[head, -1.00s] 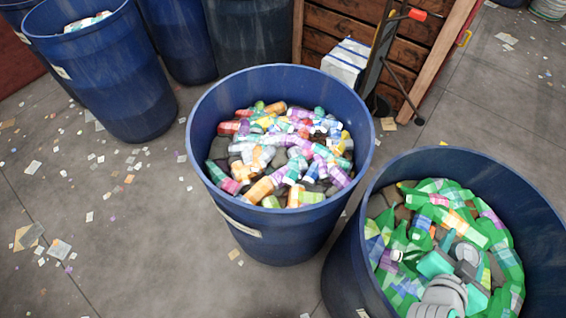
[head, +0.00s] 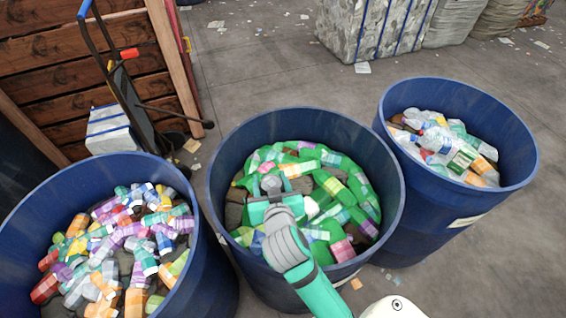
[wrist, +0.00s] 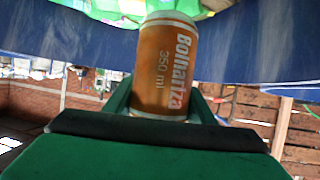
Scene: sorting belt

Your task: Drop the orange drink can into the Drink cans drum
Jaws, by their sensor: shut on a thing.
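The orange drink can (wrist: 163,65) shows in the wrist view, with white lettering and a pale rim. My gripper (wrist: 163,108) is shut on its lower end between two green fingers. In the head view my gripper (head: 266,188) appears over the middle blue drum (head: 345,132), which holds green bottles. The can cannot be made out there. No drum label is readable, so I cannot tell which drum is the Drink cans drum.
A blue drum (head: 28,222) of small colourful bottles stands at left. Another (head: 495,118) with clear bottles stands at right. A hand truck (head: 120,85) and wooden boards (head: 60,60) are behind. A wrapped bale (head: 375,30) stands at the back.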

